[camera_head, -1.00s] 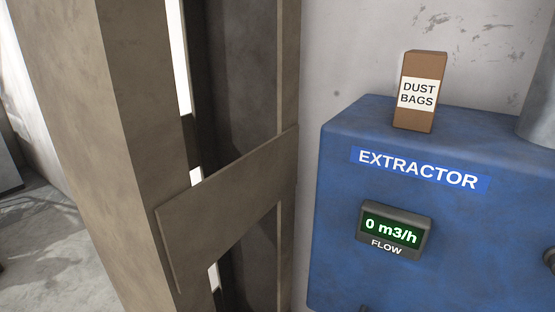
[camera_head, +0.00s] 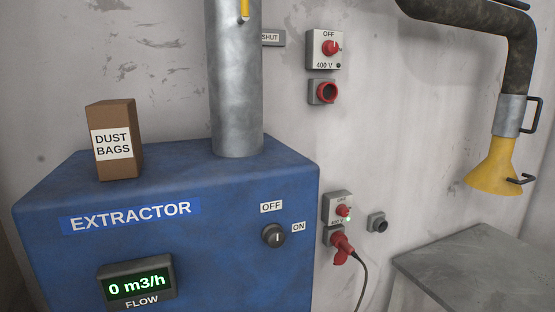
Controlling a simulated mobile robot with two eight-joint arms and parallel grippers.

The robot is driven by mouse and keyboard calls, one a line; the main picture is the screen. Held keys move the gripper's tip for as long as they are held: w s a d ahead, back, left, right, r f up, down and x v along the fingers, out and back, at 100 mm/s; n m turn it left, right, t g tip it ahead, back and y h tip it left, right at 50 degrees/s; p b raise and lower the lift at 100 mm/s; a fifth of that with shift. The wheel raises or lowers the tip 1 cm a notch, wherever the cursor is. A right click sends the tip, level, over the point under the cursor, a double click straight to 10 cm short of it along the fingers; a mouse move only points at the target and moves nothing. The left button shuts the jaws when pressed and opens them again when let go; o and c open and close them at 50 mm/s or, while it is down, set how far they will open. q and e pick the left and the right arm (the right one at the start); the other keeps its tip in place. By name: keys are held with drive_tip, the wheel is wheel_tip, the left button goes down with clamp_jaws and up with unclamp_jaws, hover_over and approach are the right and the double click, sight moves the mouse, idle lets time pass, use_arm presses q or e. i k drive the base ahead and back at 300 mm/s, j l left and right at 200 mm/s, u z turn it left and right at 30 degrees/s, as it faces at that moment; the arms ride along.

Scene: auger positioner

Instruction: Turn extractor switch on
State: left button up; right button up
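The extractor (camera_head: 225,195) is a blue cabinet at the left and middle of the head view. Its switch (camera_head: 274,236) is a dark round knob on the front face, at the right. An OFF label (camera_head: 271,206) sits above the knob and an ON label (camera_head: 298,227) to its right. The knob's light mark looks roughly upright, towards OFF. The flow display (camera_head: 137,286) reads 0 m3/h. Neither of my grippers shows in the view.
A dust bags box (camera_head: 116,140) and a grey metal duct (camera_head: 235,80) stand on the cabinet. A red plug (camera_head: 342,248) with a cable is in the lower wall socket. An upper switch box (camera_head: 325,49) reads OFF. A yellow hood (camera_head: 491,165) hangs above a grey table (camera_head: 470,265).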

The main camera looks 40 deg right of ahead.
sight(272, 235)
drive_tip(key=z, duration=1.1)
